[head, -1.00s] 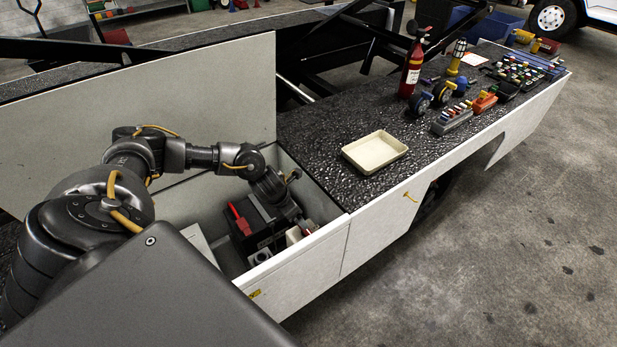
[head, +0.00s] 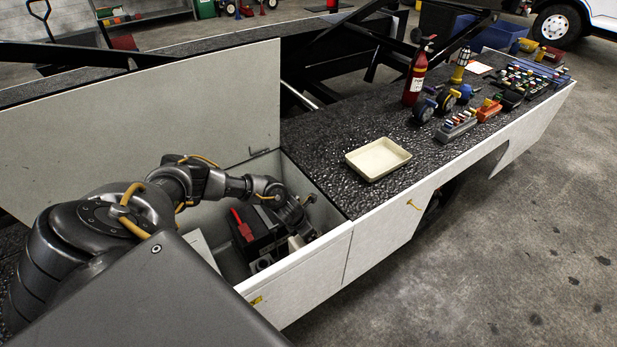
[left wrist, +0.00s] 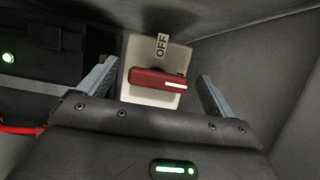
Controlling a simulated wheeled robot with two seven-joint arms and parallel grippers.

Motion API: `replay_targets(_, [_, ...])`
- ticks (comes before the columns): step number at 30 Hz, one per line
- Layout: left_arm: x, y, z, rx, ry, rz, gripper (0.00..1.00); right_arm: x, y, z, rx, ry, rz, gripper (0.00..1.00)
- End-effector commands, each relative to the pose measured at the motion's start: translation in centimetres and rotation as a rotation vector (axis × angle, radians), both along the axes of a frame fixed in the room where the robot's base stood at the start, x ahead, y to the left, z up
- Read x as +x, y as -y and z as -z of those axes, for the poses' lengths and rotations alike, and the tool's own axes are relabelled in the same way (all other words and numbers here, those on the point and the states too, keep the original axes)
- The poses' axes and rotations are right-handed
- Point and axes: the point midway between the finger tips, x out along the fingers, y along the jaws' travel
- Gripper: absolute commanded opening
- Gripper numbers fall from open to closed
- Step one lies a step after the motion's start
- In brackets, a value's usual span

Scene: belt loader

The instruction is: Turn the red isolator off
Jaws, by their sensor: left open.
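The red isolator handle (left wrist: 158,82) sits on a cream switch box (left wrist: 150,50) inside the open compartment. In the left wrist view the handle lies crosswise, with its white stripe at the right end. A label reading OFF (left wrist: 162,45) is on the box above it. My left gripper (left wrist: 158,72) is open, with one finger on each side of the handle and visible gaps to it. In the head view my left gripper (head: 304,234) is down in the compartment, and the red handle is hidden there. My right gripper is not in view.
A black unit with a red part (head: 243,226) stands left of my gripper in the compartment. The compartment's front wall (head: 300,268) is close by. A cream tray (head: 378,159), a fire extinguisher (head: 416,75) and several small items are on the black deck.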

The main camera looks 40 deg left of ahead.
Motion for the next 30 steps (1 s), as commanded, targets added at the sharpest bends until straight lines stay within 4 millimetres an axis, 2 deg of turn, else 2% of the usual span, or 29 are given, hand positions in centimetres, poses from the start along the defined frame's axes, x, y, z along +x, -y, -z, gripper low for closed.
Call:
replay_targets(11, [0.22,0.1,0.64,0.0,0.0,0.001,0.91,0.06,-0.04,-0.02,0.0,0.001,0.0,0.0])
replay_targets(22, [0.23,0.08,0.6,0.0,0.0,0.001,0.46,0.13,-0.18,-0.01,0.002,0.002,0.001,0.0])
replay_targets(30, [0.26,0.08,0.54,0.0,0.0,-0.031,0.46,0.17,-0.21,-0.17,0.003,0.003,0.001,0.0])
